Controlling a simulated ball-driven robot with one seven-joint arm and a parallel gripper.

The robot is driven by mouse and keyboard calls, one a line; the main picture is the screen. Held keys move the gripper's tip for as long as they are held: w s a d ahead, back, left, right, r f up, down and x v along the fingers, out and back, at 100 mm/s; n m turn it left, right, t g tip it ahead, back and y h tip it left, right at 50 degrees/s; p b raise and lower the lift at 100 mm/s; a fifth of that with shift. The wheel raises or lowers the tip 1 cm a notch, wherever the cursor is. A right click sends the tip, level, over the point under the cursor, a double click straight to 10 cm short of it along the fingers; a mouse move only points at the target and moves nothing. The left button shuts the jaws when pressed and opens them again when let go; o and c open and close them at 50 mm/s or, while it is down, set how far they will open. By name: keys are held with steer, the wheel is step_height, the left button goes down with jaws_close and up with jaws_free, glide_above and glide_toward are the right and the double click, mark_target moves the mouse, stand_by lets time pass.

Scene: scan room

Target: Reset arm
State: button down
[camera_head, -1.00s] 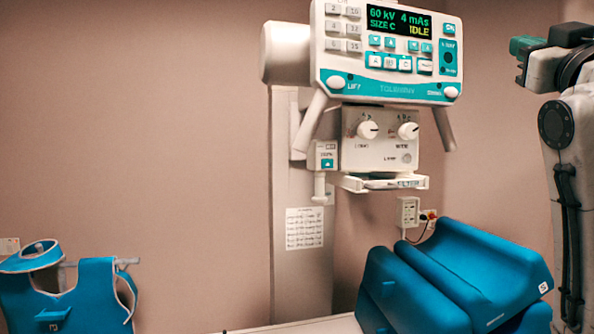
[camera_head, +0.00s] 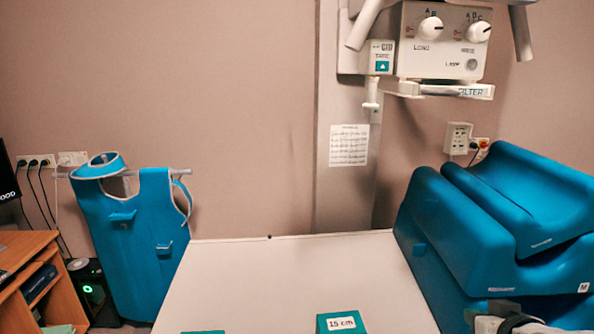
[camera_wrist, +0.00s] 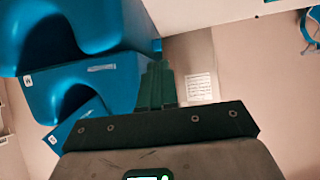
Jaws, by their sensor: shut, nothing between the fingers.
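My gripper (camera_wrist: 158,88) shows in the wrist view as dark green fingers pressed together with nothing between them. It points toward the pale wall, with teal foam supports (camera_wrist: 85,90) to its left in that view. In the head view, only a small pale and dark part of my arm (camera_head: 505,322) shows at the bottom right edge, in front of the stacked teal supports (camera_head: 450,225). The rest of the arm is outside the head view.
A pale tabletop (camera_head: 290,270) fills the middle, with a teal block marked 15 cm (camera_head: 341,322) at its near edge. X-ray controls (camera_head: 440,40) hang above. A blue apron (camera_head: 135,235) hangs left, beside a wooden desk (camera_head: 35,265).

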steer(key=s+a+f+g+y, duration=0.1)
steer(key=s+a+f+g, duration=0.2)
steer(key=s+f, duration=0.55)
steer(key=s+a+f+g, duration=0.2)
steer(key=s+a+f, duration=0.1)
steer(key=s+f, duration=0.55)
steer(key=s+a+f+g, duration=0.1)
steer(key=s+f+g, duration=0.1)
steer(key=s+f, duration=0.2)
steer(key=s+f+n+g+b, duration=0.1)
steer(key=s+f, duration=0.4)
steer(key=s, duration=0.5)
steer(key=shift+a+g+y, duration=0.3)
steer(key=shift+a+g, duration=0.05)
steer(key=shift+g, duration=0.55)
